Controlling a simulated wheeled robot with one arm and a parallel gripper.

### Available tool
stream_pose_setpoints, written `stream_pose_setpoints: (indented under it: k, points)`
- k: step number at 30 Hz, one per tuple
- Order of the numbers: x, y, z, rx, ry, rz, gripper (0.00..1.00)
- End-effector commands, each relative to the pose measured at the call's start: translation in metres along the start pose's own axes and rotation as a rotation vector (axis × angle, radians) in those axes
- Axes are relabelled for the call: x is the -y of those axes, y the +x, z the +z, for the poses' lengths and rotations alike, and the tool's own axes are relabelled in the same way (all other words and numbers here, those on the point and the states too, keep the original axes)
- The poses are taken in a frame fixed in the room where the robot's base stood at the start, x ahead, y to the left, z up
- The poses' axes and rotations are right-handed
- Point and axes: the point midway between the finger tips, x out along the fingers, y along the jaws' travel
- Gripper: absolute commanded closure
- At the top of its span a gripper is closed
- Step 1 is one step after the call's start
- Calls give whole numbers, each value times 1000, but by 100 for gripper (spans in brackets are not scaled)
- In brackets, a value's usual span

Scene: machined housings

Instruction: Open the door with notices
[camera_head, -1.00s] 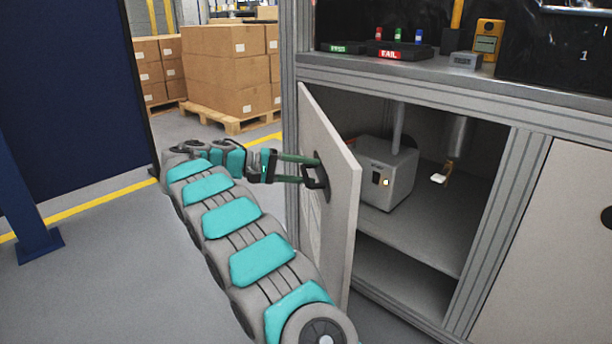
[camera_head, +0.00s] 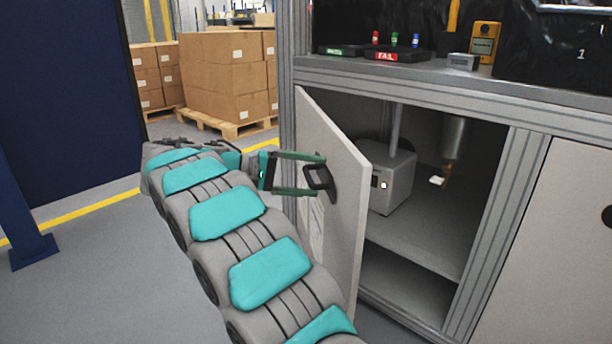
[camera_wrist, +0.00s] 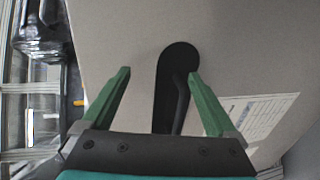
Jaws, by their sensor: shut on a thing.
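The pale grey door (camera_head: 340,190) of the cabinet under the bench stands partly open, swung out from the post on its left. It carries a black handle (camera_head: 319,179) and a printed notice, clearest in the wrist view (camera_wrist: 255,115). My gripper (camera_head: 322,174) is at the handle with its green fingers on either side of it. I take it as shut on the handle, though in the wrist view (camera_wrist: 160,75) the fingers look well apart, with a gap left of the handle. The right finger overlaps the handle's edge; contact is unclear.
Inside the cabinet, a grey box-shaped device (camera_head: 388,178) stands on a shelf. A second door (camera_head: 550,250) on the right is closed. The bench top (camera_head: 450,83) holds trays and small instruments. Cartons on a pallet (camera_head: 222,128) stand behind.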

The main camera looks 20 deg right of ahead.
Motion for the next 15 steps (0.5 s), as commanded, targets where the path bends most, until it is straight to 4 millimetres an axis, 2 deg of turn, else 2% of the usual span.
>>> stream_pose_setpoints:
  k: [2, 15]
  points:
    - [-8, -1, 12, -3, 11, 4, 51]
    - [-7, 1, 68, -3, 4, 0, 51]
